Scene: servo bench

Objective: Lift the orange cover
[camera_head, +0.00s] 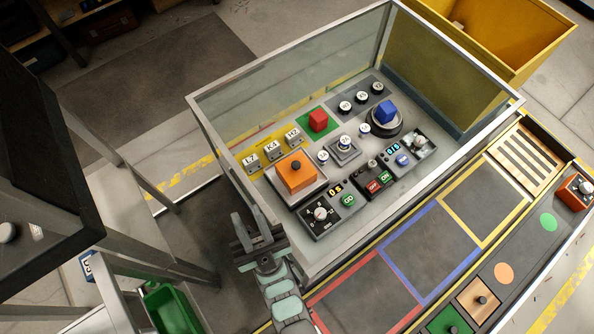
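The orange cover (296,176) is a square block with a dark round knob on top. It sits on a light square base at the left side of the glass-walled bench. My gripper (254,232) shows below and left of the cover in the picture, by the bench's left front corner, apart from the cover. Its dark fingers show small and at an angle, so I cannot tell whether they are open or shut. I see nothing held in it.
Glass walls with a metal frame (226,166) surround the panel. Near the cover are labelled blocks (272,150), a red cube (318,120), a dial box (321,214) and a display with a green button (347,199). A blue cube (386,111) stands farther right.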

